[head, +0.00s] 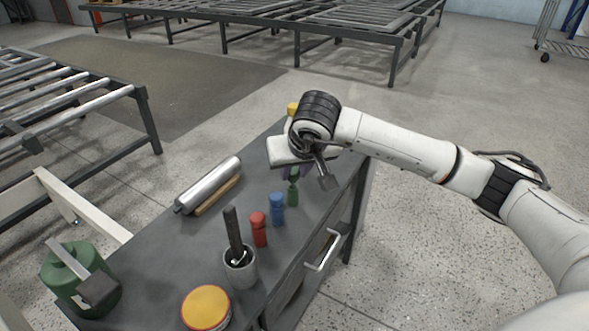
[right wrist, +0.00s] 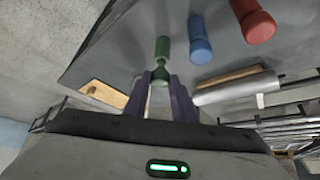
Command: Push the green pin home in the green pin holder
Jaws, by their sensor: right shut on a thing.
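The green pin (head: 294,173) stands upright in the green pin holder (head: 293,196) on the dark workbench. They also show in the right wrist view, the pin (right wrist: 159,78) nearer my fingers and the holder (right wrist: 163,47) beyond it. A narrow neck shows between them, and the pin's head stands farther out than those on the blue and red pieces. My right gripper (right wrist: 161,98) is shut on the green pin, its purple fingers on either side of the head. In the head view my wrist partly hides the fingers. My left gripper is not in view.
A blue pin and holder (head: 277,208) and a red pin and holder (head: 259,229) stand in line with the green. A grey cup with a dark handle (head: 233,235), a yellow-lidded tin (head: 206,308), a metal roller (head: 209,184) and a green canister (head: 70,275) are nearby.

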